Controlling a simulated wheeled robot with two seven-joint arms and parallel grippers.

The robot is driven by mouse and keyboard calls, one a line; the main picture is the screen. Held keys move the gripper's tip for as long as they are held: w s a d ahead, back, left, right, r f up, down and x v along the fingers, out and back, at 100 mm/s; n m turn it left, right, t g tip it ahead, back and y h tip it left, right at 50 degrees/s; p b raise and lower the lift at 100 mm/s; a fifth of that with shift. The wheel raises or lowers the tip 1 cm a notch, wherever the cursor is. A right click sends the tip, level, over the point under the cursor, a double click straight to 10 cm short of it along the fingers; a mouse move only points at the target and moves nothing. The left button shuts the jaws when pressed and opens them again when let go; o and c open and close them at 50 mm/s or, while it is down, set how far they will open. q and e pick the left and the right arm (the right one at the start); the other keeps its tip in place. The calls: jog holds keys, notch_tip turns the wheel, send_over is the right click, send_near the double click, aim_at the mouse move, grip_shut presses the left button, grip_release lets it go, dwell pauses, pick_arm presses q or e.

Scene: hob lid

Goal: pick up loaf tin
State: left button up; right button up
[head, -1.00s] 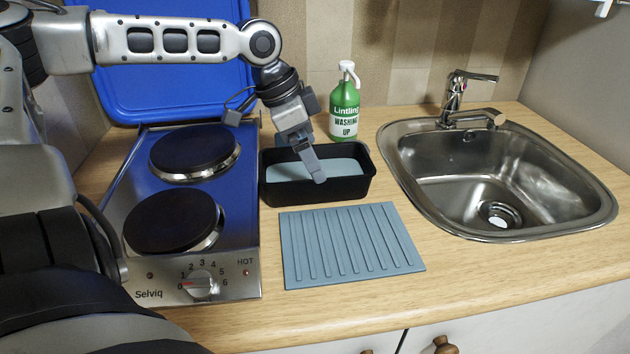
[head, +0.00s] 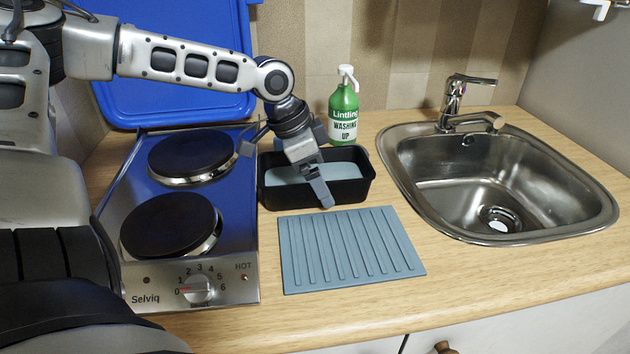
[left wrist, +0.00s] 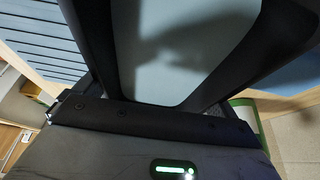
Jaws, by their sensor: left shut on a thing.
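The loaf tin (head: 282,197) is a black rectangular tin with a pale blue-grey inside, standing upright on the worktop right of the hob. My left gripper (head: 325,203) reaches down over it from behind and is shut on its near wall, right of that wall's middle. In the head view one finger shows outside the near wall, and the other is hidden. In the left wrist view the tin's pale inside (left wrist: 190,50) fills the middle, close to the gripper. My right gripper is in neither view.
A grey-blue ribbed mat (head: 348,250) lies just in front of the tin. The hob (head: 235,235) is close on the left, with a raised blue lid (head: 175,75) behind. A green bottle (head: 343,112) stands behind the tin. The sink (head: 400,165) is at right.

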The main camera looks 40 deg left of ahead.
pick_arm(q)
jog(key=shift+r, duration=0.2)
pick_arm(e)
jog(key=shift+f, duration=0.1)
pick_arm(q)
jog(key=shift+w+r, duration=0.1)
jog(key=shift+r, duration=0.5)
jog(key=s+d+r+p, duration=0.1)
jog(key=s+d+r, duration=0.8)
jog(key=s+r, duration=0.15)
jog(key=a+f+n+p, duration=0.1)
jog(key=a, duration=0.1)
jog(key=w+a+f+n+y+p, duration=0.1)
jog(key=n+p, duration=0.1)
jog(key=shift+a+f, duration=0.2)
jog(key=shift+a, duration=0.15)
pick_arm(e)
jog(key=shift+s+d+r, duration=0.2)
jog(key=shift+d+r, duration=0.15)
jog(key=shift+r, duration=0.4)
pick_arm(q)
jog(key=shift+f, duration=0.1)
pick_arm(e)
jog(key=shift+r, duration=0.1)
